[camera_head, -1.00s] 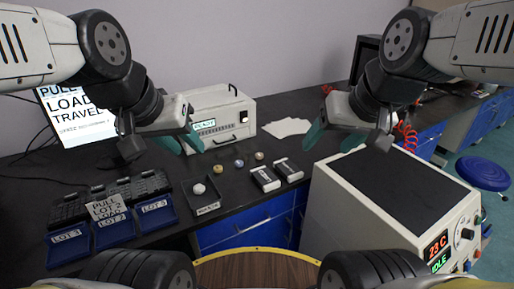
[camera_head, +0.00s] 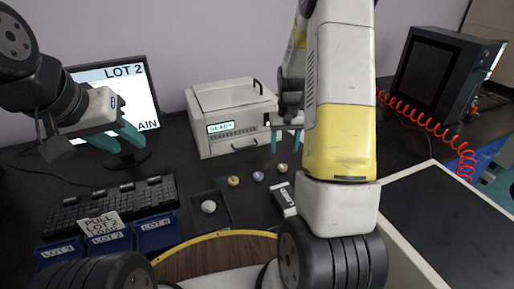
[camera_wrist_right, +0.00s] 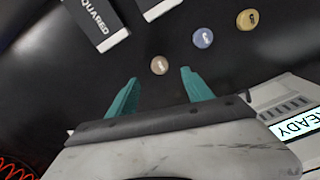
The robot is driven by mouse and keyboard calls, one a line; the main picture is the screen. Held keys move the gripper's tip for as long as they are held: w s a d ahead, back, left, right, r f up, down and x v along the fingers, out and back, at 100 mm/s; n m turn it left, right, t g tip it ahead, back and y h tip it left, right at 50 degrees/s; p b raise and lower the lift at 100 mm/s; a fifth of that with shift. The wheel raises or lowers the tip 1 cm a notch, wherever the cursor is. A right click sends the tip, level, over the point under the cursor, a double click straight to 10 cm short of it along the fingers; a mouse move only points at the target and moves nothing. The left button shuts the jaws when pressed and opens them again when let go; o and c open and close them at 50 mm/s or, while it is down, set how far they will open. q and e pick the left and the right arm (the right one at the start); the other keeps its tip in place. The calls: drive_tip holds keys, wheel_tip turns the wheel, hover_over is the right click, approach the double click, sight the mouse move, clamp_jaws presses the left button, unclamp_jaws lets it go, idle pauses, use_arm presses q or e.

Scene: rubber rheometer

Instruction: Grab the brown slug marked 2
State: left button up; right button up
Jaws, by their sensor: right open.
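Three small round slugs lie in a row on the black bench. The brown slug (camera_head: 282,168) is the rightmost in the head view; in the right wrist view it (camera_wrist_right: 159,65) lies nearest my right gripper. The blue slug (camera_head: 258,176) is in the middle and the yellow-tan slug (camera_head: 233,181) is leftmost. Their marks are too small to read surely. My right gripper (camera_wrist_right: 158,77) is open and empty, its fingertips pointing towards the brown slug, which appears just beyond the gap between them. My left gripper (camera_head: 127,142) is open and empty in front of the monitor.
A pale ball (camera_head: 209,207) sits in a black tray (camera_head: 224,221). Blue lot bins (camera_head: 157,235) stand at the left front. A black-and-white box (camera_head: 283,201) lies close to the slugs. A white instrument (camera_head: 228,108) reading READY stands behind.

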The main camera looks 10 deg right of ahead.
sight(283, 166)
drive_tip(key=f, duration=0.9)
drive_tip(key=shift+w+d, duration=0.1)
drive_tip(key=shift+w, duration=0.2)
drive_tip(key=shift+r, duration=0.1)
drive_tip(key=shift+c, duration=0.5)
clamp_jaws()
